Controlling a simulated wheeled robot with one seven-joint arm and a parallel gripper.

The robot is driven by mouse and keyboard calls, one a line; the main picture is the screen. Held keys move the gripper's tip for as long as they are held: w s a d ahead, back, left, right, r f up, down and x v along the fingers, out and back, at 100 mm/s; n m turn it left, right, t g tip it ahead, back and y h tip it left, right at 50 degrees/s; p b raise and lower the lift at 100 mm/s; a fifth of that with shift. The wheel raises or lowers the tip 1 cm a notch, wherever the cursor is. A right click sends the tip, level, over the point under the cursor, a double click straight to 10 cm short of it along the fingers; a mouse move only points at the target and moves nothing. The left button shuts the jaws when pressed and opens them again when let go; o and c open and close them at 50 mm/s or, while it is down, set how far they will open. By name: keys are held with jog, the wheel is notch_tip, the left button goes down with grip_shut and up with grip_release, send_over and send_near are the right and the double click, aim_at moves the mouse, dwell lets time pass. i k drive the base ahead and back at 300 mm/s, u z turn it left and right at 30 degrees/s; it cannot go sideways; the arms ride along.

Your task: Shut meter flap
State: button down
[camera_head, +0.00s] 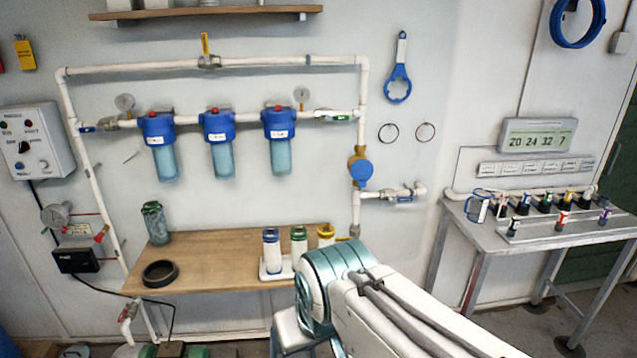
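A water meter (356,152) with brass fittings sits on the white vertical pipe right of the blue filter housings. A round blue disc (361,173), which looks like its flap, shows at the meter's front right. At this size I cannot tell whether the flap stands open or lies shut, and no dial face shows. My arm reaches in from the lower right, below the meter and in front of the wooden bench. My gripper is not in view.
The wooden bench (215,262) holds a cartridge rack (275,277), a black ring (160,273) and a green-grey canister (155,224). A metal table (540,246) stands at right.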

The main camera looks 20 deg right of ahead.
aim_at(361, 170)
jog(key=i, duration=0.7)
jog(key=z, duration=1.05)
jog(key=i, duration=0.6)
jog(key=z, duration=0.65)
